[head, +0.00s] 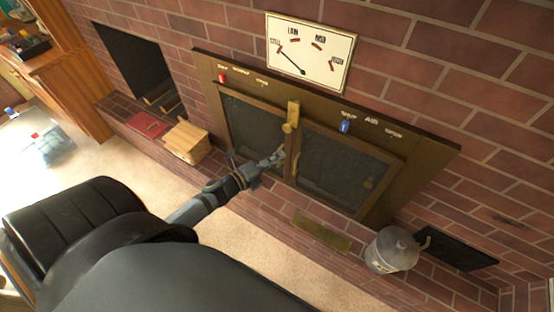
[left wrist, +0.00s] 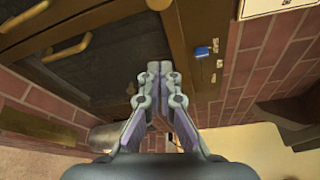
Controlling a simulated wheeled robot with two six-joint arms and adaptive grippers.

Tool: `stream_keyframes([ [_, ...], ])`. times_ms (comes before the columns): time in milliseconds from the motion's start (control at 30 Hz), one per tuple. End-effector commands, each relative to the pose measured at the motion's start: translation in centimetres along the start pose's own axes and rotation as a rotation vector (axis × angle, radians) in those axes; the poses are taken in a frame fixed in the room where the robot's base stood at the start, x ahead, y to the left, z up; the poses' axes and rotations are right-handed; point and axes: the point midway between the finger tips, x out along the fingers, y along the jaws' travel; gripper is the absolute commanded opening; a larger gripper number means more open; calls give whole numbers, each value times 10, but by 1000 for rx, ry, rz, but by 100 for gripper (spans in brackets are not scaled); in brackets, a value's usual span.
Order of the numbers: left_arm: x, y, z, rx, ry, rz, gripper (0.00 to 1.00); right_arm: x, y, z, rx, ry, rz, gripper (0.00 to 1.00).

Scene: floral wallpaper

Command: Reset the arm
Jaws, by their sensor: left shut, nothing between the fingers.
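My left gripper (head: 274,160) reaches in from the left in the head view, in front of the brown double-door cabinet front set in the brick wall. It looks shut and empty. In the left wrist view its two fingers (left wrist: 160,68) point up the picture with their tips together. The cabinet doors (head: 340,172) have dark panels and appear closed, with a brass-coloured latch (head: 291,117) between them at the top. Whether the fingertips touch the doors I cannot tell. My right gripper is not in either view.
A gauge plate (head: 309,52) hangs above the doors. A red slider (head: 222,77) and a blue slider (head: 345,127) sit on the frame. A grey metal canister (head: 391,251) stands at lower right, a wooden box (head: 186,142) at left. Pale carpet lies below.

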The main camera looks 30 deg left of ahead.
Motion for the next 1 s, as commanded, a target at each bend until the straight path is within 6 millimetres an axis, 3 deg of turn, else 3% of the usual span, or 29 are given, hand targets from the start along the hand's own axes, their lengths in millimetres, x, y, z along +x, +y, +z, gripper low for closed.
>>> stream_keyframes([
  [200, -1, 0, 0, 0, 0, 1, 0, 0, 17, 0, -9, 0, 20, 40],
  [500, -1, 0, 0, -1, 0, 2, 0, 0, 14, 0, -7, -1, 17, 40],
  [600, -2, 15, 3, -43, -20, 31, 0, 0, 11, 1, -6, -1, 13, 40],
  [667, -6, 42, 8, -123, -57, 84, 0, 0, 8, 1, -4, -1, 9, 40],
  [767, -24, 114, 13, -346, -165, 224, 0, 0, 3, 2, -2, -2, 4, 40],
  [800, -36, 148, 12, -455, -222, 288, 0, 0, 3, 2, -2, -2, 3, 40],
  [867, -57, 198, 5, -617, -314, 383, 0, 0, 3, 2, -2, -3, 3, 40],
  [1000, -121, 300, -33, -975, -547, 592, 0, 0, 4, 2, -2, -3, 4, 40],
])
